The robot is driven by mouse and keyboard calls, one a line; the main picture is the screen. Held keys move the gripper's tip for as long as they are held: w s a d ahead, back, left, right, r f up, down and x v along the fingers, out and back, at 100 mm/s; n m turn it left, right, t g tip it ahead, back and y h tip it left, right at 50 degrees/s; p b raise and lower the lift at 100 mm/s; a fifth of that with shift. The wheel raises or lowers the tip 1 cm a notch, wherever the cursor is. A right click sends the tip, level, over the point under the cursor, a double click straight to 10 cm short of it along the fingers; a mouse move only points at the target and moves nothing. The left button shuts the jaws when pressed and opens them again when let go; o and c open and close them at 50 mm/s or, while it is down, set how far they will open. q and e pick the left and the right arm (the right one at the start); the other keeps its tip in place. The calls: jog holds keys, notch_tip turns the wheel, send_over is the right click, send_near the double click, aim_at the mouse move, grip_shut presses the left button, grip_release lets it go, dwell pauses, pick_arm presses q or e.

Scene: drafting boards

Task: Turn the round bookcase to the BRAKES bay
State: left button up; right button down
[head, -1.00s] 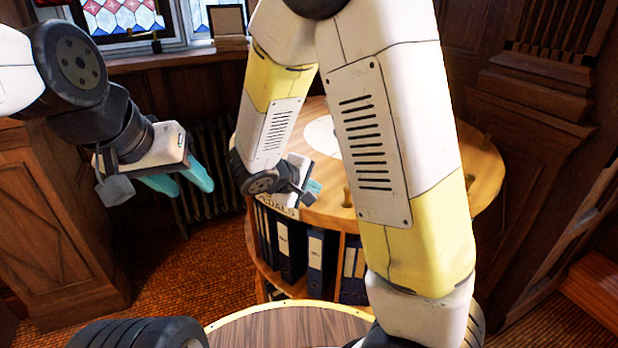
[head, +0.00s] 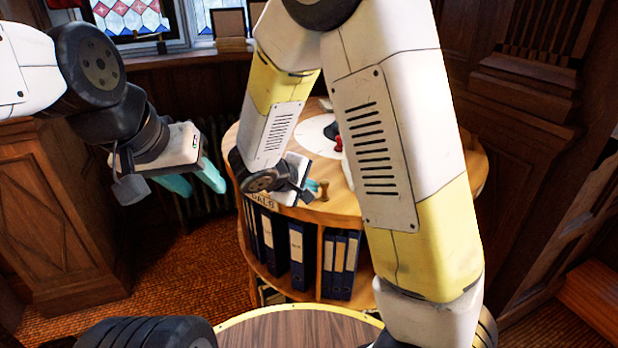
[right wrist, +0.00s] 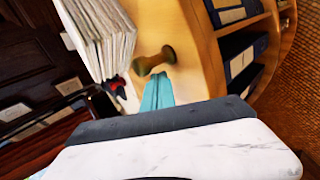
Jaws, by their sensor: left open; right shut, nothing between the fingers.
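The round bookcase (head: 410,295) stands in front of me, partly hidden by my right arm. Its top has a wooden rim with short knobs and a white disc (head: 312,140) in the middle. A rim label (head: 263,201) ends in "DALS"; its start is hidden. I cannot see a BRAKES label. My right gripper (head: 313,187) is shut and empty at the near rim, beside a brass-coloured knob (head: 322,191). In the right wrist view its teal fingers (right wrist: 158,93) are close to the knob (right wrist: 154,62); contact is unclear. My left gripper (head: 198,180) is open in the air, left of the bookcase.
Dark blue binders (head: 297,252) stand in the bays below the rim. A red object (head: 338,144) is on the top, and a stack of papers (right wrist: 95,35) shows in the right wrist view. A radiator (head: 192,205) and panelled cabinet (head: 62,220) stand left. Wood panelling is at right.

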jog(key=shift+n+y, duration=0.3)
jog(key=shift+n, duration=0.1)
jog(key=d, duration=0.2)
jog(key=s+d, duration=0.1)
jog(key=d, duration=0.1)
jog(key=s+d, duration=0.1)
jog(key=d, duration=0.1)
jog(key=shift+s+d, duration=0.1)
jog(key=shift+s, duration=0.1)
jog(key=shift+a, duration=0.2)
jog(key=shift+w+a+r, duration=0.1)
jog(key=shift+a+r, duration=0.4)
jog(key=shift+a, duration=0.05)
notch_tip(320, 180, up, 8)
dwell(0.3)
